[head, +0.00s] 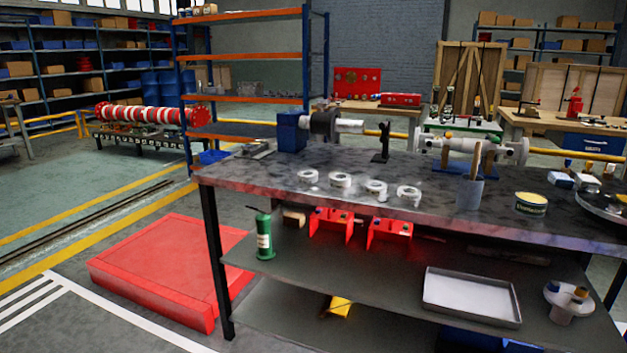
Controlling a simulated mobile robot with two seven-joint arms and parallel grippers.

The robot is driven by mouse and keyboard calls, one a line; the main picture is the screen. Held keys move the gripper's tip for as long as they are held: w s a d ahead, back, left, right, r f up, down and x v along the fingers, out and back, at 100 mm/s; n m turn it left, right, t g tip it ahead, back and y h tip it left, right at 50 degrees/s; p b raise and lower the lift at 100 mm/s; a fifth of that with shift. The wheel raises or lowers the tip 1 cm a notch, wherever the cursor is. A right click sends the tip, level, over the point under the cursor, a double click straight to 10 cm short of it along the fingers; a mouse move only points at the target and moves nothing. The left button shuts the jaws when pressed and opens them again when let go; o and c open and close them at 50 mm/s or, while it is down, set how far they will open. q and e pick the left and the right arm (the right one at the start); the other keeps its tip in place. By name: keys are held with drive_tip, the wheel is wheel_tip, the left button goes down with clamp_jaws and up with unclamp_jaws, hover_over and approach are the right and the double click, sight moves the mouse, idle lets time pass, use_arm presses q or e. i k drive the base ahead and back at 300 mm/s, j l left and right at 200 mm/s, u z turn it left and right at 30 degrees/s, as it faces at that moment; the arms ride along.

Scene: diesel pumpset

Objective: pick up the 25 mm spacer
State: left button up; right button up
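Several pale, ring-like parts stand in a row near the front edge of the dark workbench (270,181). From left to right there is a small flat ring (308,176), a thicker ring (340,180), another ring (376,187) and a larger ring at the right end (409,193). They look like spacers, but no size marking can be read, so I cannot tell which one is 25 mm. They stand apart from each other. Neither of my grippers is in view.
A shaft assembly (347,126) with a blue block, a black stand (381,143), a grey cup (469,193) and a yellow tin (531,204) stand on the bench. A lower shelf holds a green bottle (264,238) and a tray (470,297). A red platform (165,260) lies left.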

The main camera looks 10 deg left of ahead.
sight(308, 177)
drive_tip(key=i+u, duration=0.1)
drive_tip(key=u, duration=1.05)
drive_tip(key=i+l+u, duration=0.1)
drive_tip(key=l+u, duration=1.05)
drive_tip(key=l, duration=0.5)
